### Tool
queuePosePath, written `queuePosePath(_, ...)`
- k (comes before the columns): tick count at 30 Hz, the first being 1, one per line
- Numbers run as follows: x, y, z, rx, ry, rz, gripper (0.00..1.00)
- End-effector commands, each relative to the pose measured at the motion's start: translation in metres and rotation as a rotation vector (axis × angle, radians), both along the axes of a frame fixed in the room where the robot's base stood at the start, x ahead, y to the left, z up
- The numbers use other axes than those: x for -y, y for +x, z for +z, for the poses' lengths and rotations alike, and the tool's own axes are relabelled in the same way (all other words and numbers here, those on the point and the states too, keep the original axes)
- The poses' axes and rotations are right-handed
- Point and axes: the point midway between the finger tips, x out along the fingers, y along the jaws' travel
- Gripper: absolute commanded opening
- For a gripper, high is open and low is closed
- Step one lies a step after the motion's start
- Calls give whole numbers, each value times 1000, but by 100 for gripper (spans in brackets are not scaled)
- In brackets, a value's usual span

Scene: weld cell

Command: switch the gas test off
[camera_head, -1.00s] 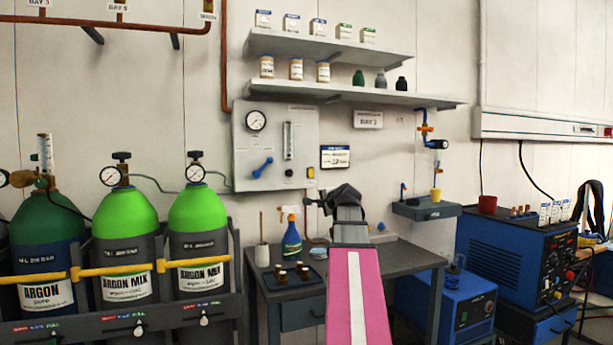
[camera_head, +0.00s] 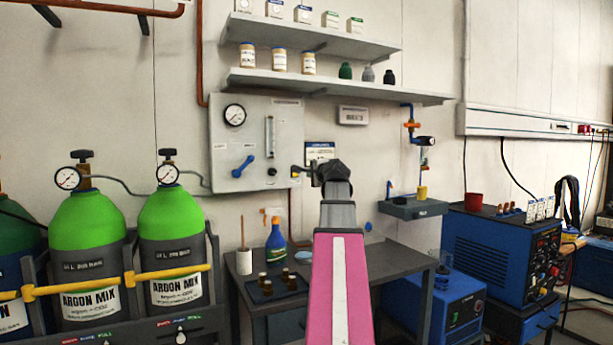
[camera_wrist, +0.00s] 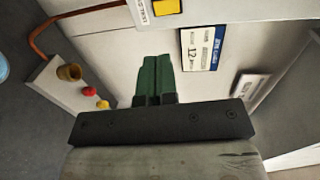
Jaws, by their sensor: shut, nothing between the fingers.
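The grey gas panel (camera_head: 225,140) hangs on the wall, with a round gauge (camera_head: 234,115), a flow tube (camera_head: 270,135), a blue lever (camera_head: 243,166) and a small black knob (camera_head: 272,171). My gripper (camera_head: 298,171) is at the panel's lower right edge and covers that corner. In the wrist view a yellow switch (camera_wrist: 167,7) shows at the top edge beside a white label ending in "TEST" (camera_wrist: 144,12). My shut, empty green fingers (camera_wrist: 158,60) point towards it with a gap in the picture. The switch's on or off position cannot be told.
A placard (camera_head: 320,152) is on the wall just right of the panel. Below stands a bench (camera_head: 400,252) with a spray bottle (camera_head: 276,248) and a tray (camera_head: 262,297). Gas cylinders (camera_head: 172,228) stand left. Shelves (camera_head: 330,90) are above.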

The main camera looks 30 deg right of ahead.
Motion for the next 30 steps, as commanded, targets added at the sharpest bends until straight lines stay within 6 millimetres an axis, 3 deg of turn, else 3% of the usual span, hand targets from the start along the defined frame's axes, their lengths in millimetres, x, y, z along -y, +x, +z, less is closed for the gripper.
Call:
queuePosePath(18, 7, 109, -12, -1, 0, 1, 0)
queuePosePath(24, 8, 125, -15, 0, 0, -1, 0)
queuePosePath(30, 8, 127, -16, 0, -1, -1, 0)
